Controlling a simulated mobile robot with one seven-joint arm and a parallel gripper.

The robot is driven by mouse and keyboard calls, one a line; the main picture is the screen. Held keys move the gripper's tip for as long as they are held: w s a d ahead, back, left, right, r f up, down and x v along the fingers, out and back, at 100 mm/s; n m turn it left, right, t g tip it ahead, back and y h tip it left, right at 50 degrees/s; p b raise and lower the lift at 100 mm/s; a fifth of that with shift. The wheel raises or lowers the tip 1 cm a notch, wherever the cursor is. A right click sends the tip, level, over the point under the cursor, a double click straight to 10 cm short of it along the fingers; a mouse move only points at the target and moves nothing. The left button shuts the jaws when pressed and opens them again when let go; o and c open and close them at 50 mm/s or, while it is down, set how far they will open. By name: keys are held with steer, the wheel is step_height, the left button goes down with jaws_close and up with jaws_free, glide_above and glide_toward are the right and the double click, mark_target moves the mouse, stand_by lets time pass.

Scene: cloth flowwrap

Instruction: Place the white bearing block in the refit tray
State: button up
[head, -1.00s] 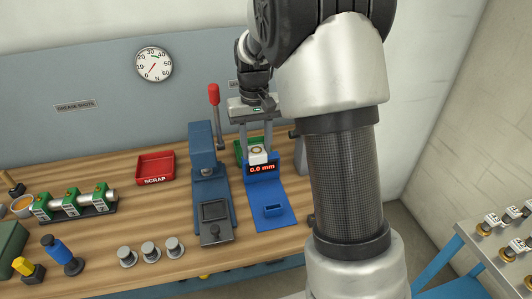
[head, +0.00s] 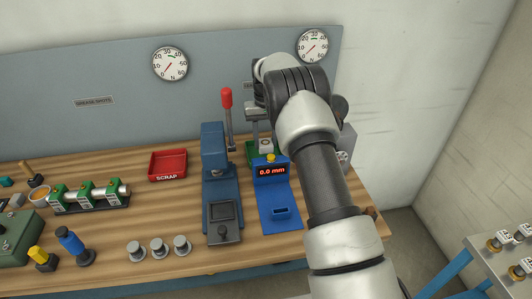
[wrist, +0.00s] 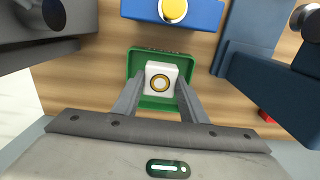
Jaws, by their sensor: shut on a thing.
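The white bearing block (wrist: 161,78), with a yellow-rimmed round bearing in its face, is between my gripper's fingers (wrist: 160,90) in the wrist view. My gripper is shut on it. The green tray (wrist: 134,65) surrounds the block in that view; lettering on its rim is too small to read. In the head view the block (head: 265,146) shows below my gripper (head: 259,137), with a bit of the green tray (head: 251,152) around it, behind the blue gauge. I cannot tell whether the block touches the tray floor.
The blue gauge (head: 271,172), reading 0.0 mm and topped by a yellow button, stands in front of the tray. A blue press (head: 215,165) with a red-knobbed lever is to its left. A red scrap tray (head: 168,166) is farther left, with bare bench around it.

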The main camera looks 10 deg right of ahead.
mark_target(266, 152)
steer(key=shift+f, duration=2.6)
steer(key=shift+f, duration=0.1)
steer(key=shift+f, duration=0.15)
steer(key=o, duration=1.2)
steer(key=shift+c, duration=0.2)
